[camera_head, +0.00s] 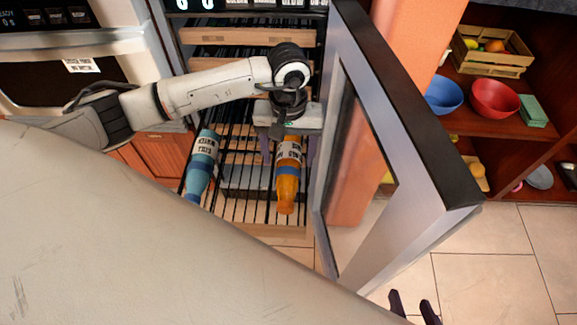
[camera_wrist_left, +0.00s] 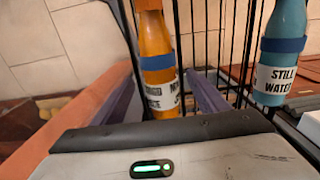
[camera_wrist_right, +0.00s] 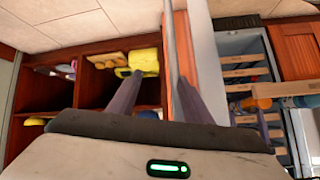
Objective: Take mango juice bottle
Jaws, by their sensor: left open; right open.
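The orange mango juice bottle (camera_head: 287,185) with a blue band and white label is on the slatted shelf of the open fridge. It also shows in the left wrist view (camera_wrist_left: 157,45), between the two finger lines. My left gripper (camera_head: 290,150) is open at the bottle's label end, fingers on either side; I cannot tell whether they touch it. The gripper hides part of the bottle. My right gripper (camera_head: 415,308) is open and empty, low in front of the door.
A blue still water bottle (camera_head: 201,163) is on the same shelf to the left. The open fridge door (camera_head: 400,130) stands to the right of the left arm. Beyond it, a cabinet holds a blue bowl (camera_head: 443,95), a red bowl (camera_head: 494,98) and a wooden crate (camera_head: 492,62).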

